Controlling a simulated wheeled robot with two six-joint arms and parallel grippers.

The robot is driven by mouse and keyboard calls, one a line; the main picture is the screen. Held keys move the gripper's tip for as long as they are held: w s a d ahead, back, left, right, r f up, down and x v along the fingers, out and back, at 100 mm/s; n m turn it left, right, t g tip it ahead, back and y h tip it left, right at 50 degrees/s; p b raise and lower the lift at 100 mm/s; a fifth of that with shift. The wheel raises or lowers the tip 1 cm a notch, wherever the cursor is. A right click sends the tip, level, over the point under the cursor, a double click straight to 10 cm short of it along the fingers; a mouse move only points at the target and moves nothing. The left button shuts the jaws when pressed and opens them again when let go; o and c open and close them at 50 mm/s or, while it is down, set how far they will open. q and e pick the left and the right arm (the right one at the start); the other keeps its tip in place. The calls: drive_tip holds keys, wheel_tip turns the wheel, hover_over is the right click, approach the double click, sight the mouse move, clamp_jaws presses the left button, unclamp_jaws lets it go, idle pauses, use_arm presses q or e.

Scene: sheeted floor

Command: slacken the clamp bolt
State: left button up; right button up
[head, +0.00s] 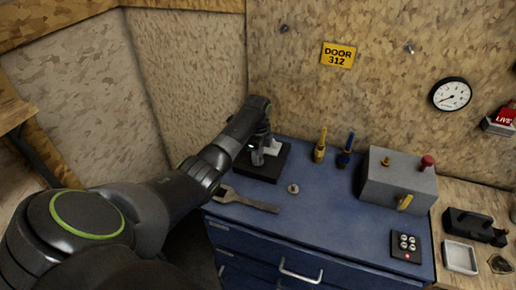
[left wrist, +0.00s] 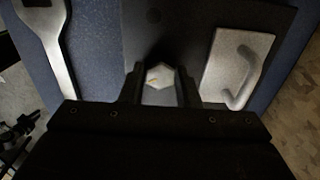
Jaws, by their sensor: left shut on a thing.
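The clamp bolt (left wrist: 160,77) has a pale hex head and sits between the two fingers of my left gripper in the left wrist view. My left gripper (head: 258,158) is shut on it, over a black base plate (head: 283,165) at the back left of the blue cabinet top. The black plate (left wrist: 185,20) also shows in the left wrist view. A light grey block with a curved handle (left wrist: 215,82) lies on it, right of the bolt. In the head view my gripper hides the bolt. My right gripper is not in view.
A grey open-ended wrench (head: 247,202) lies near the cabinet's front left. A small round nut-like part (head: 293,188) lies mid-top. Yellow (head: 320,147) and blue (head: 346,152) tools stand at the back. A grey control box (head: 395,185) and a button pad (head: 406,246) are at right.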

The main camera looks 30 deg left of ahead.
use_arm(q)
drive_tip(key=n+p, duration=0.2)
drive_tip(key=n, duration=0.1)
drive_tip(key=shift+r, duration=0.25)
drive_tip(key=n+p, duration=0.2)
drive_tip(key=n, duration=0.1)
drive_tip(key=shift+n, duration=0.3)
drive_tip(key=n+p, duration=0.2)
drive_tip(key=n, duration=0.1)
drive_tip(key=shift+s+n, duration=0.1)
drive_tip(key=shift+n, duration=0.2)
drive_tip(key=n+p, duration=0.1)
drive_tip(key=n, duration=0.1)
drive_tip(key=shift+f+n, duration=0.15)
drive_tip(key=shift+n, duration=0.15)
drive_tip(key=n, duration=0.3)
drive_tip(key=shift+d+n, duration=0.1)
drive_tip(key=shift+n, duration=0.3)
drive_tip(key=n, duration=0.9)
drive_tip(key=shift+d+n, duration=0.1)
drive_tip(key=shift+n, duration=2.3)
